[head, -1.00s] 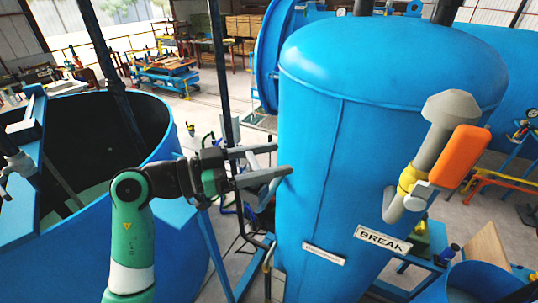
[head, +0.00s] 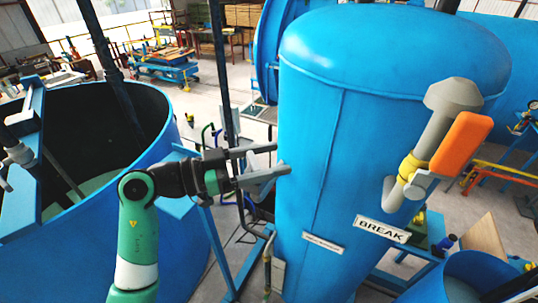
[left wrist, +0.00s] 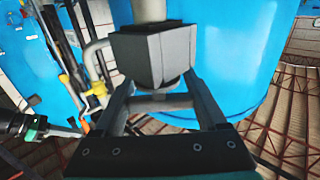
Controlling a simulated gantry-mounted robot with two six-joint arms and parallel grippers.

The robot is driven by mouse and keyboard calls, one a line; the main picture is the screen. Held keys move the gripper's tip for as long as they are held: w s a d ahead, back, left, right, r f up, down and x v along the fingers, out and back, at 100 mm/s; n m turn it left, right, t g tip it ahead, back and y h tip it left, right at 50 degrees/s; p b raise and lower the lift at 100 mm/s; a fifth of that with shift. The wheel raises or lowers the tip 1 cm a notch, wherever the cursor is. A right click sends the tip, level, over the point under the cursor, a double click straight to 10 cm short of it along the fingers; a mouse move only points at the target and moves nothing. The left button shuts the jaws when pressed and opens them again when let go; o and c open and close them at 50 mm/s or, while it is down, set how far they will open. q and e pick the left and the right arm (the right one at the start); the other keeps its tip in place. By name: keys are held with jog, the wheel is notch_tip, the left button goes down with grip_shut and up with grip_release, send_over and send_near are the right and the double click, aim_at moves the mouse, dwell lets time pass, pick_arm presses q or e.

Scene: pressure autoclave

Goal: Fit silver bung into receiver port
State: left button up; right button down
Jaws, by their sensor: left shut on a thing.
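My left gripper (head: 268,160) reaches in from the left, in front of the blue tank's left side. It is shut on a silver-grey piece (left wrist: 152,60), apparently the bung, boxy with a darker round end. A grey pipe fitting (head: 436,135) with a hexagonal top, yellow collar and orange handle is on the tank's front right. I cannot tell which part is the receiver port. My right gripper is not in the head view.
The upright blue tank (head: 395,70) fills the centre, with a sign reading BREAK (head: 382,229). An open blue vat (head: 160,150) stands at left. A dark piece with a teal ring (left wrist: 35,127) shows at the wrist view's left edge; I cannot tell what it is.

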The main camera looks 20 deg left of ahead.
pick_arm(q)
jog(key=shift+f, duration=0.15)
jog(key=o, duration=1.3)
jog(key=shift+o, duration=0.2)
jog(key=b+v, duration=0.2)
jog(key=v, duration=0.9)
jog(key=shift+s+a, duration=0.2)
jog(key=shift+s, duration=0.05)
